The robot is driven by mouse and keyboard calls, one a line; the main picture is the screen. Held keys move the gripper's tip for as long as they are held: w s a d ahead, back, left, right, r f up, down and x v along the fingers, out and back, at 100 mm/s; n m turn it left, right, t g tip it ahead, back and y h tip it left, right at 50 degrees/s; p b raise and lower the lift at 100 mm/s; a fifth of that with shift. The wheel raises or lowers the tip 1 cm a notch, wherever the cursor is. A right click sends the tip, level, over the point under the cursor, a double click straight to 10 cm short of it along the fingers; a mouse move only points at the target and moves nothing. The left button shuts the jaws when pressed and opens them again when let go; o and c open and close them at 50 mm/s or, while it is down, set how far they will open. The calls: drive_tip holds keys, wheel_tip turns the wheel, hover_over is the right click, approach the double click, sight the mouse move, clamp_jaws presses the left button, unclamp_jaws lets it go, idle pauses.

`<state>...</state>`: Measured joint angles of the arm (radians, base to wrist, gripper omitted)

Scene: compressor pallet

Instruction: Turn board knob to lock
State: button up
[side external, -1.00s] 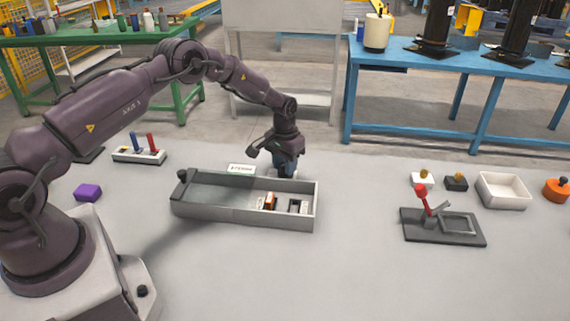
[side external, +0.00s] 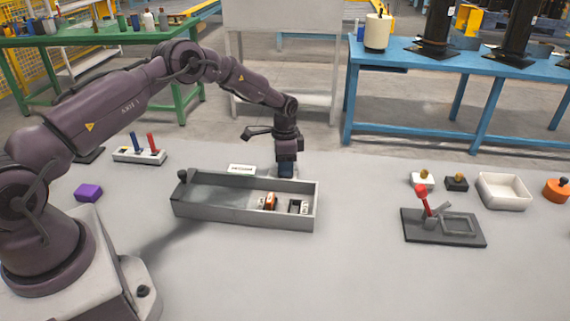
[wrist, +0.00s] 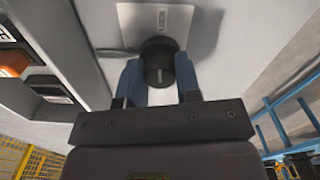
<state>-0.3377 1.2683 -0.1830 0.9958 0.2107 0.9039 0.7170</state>
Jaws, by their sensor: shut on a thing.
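The board knob (wrist: 158,68) is a black round knob with a pale pointer line. It sits on a light plate (wrist: 135,20) with a small label above it. My gripper (wrist: 160,75) has its two blue fingers on either side of the knob, shut on it. In the side view my gripper (side external: 286,170) is lowered at the far side of the grey tray, and the tray's wall and the fingers hide the knob there. A small white label card (side external: 241,169) shows just behind the tray.
The long grey tray (side external: 215,212) holds an orange-and-white part (side external: 270,201) and a dark part (side external: 298,207). A red-handled lever fixture (side external: 423,195) stands to the right, with a white bin (side external: 504,190) beyond it. A purple block (side external: 88,193) lies left. The tabletop between tray and fixture is clear.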

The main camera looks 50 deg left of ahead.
drive_tip(key=shift+m, duration=0.4)
drive_tip(key=o, duration=0.9)
wheel_tip(320, 180, up, 13)
drive_tip(key=shift+w+a, duration=0.1)
idle(0.4)
